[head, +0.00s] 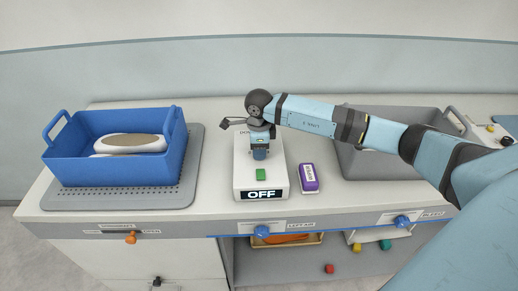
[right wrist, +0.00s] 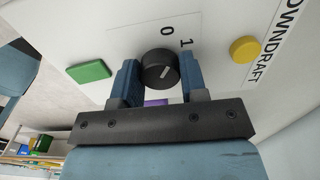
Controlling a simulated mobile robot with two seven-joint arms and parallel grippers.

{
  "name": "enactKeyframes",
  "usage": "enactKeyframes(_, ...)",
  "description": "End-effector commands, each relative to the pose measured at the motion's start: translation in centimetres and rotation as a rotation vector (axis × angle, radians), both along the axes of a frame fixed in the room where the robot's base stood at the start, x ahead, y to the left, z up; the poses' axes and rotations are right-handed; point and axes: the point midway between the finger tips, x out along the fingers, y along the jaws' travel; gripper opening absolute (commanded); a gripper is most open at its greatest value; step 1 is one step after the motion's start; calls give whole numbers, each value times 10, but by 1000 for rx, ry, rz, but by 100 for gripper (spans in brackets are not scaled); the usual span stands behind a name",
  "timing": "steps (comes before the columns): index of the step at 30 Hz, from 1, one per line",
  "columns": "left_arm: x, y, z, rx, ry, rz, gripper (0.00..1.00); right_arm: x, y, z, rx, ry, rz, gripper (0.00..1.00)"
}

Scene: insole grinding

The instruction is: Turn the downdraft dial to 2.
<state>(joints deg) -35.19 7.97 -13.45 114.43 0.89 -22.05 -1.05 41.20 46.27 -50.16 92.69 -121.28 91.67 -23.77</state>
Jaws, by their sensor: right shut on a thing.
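The downdraft dial (right wrist: 160,70) is a round black knob with a short white mark, in the right wrist view. The printed numbers 0 and 1 show beside it; a 2 is not visible. The mark slants roughly toward the 1. My right gripper (right wrist: 160,82) has a blue finger on each side of the dial and is shut on it. In the head view my right gripper (head: 260,153) points down over the white control box (head: 243,180) and hides the dial. The box's display (head: 261,194) reads OFF. My left gripper is not in view.
A green button (head: 261,174) sits on the box, and a yellow button (right wrist: 245,49) shows in the right wrist view. A purple-and-white block (head: 309,178) lies right of the box. A blue bin (head: 115,170) holding insoles stands left, and a grey bin (head: 372,165) stands right.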

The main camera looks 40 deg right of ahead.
Motion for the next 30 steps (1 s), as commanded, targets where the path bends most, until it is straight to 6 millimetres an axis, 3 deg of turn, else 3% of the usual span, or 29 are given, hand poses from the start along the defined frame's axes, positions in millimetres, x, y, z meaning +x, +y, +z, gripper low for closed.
enactKeyframes(30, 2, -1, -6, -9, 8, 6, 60, 0, 0, 1, 0, 0, -958, 16)
